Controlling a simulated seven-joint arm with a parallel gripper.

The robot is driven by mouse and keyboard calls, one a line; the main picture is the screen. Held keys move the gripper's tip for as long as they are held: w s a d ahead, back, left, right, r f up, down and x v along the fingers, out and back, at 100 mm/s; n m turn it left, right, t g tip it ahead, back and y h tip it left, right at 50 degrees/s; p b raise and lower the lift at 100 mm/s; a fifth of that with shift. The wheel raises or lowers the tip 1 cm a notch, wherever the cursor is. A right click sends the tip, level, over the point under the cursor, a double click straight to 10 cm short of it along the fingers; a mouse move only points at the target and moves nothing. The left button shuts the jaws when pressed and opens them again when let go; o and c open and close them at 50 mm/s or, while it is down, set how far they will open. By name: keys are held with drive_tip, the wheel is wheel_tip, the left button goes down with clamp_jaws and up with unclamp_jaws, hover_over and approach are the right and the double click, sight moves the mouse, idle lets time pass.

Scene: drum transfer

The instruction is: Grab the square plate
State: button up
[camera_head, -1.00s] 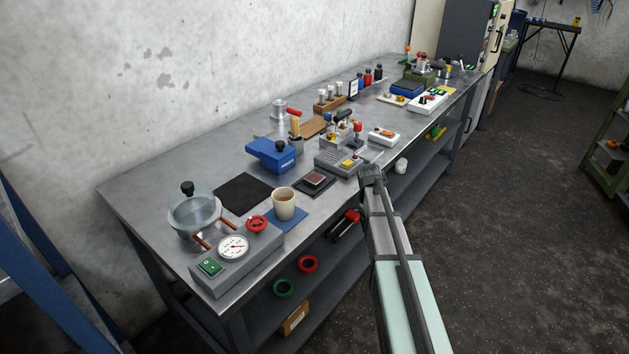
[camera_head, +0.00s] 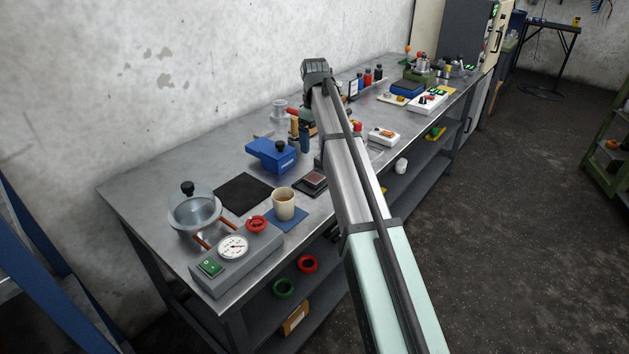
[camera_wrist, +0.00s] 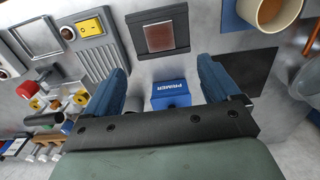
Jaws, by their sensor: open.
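A reddish-brown square plate (camera_head: 315,179) lies on a dark square pad near the bench's front edge, right of the cup. In the wrist view the brown plate (camera_wrist: 160,37) shows at top centre, framed by its pad, beyond my fingertips. A pale, framed square (camera_wrist: 40,38) lies to its left in that view. My gripper (camera_wrist: 163,66) is open, with nothing between its blue fingers. In the head view my gripper (camera_head: 305,140) hangs above the bench, behind and left of my forearm, apart from the brown plate.
A blue PRIMER box (camera_head: 272,154) stands left of my gripper. The cup (camera_head: 283,203) on a blue mat is close to the brown plate. A grey ribbed fixture (camera_wrist: 98,50) lies beside it. A black mat (camera_head: 243,194) is bare.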

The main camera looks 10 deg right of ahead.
hover_over(314, 177)
drive_tip(key=f, duration=0.7)
drive_tip(key=shift+s, duration=0.35)
drive_tip(key=shift+w+d+f, duration=0.1)
drive_tip(key=shift+f, duration=1.55)
drive_tip(key=shift+w+f, duration=0.1)
drive_tip(key=shift+f, duration=1.55)
drive_tip(key=c, duration=1.5)
drive_tip(key=shift+r, duration=0.1)
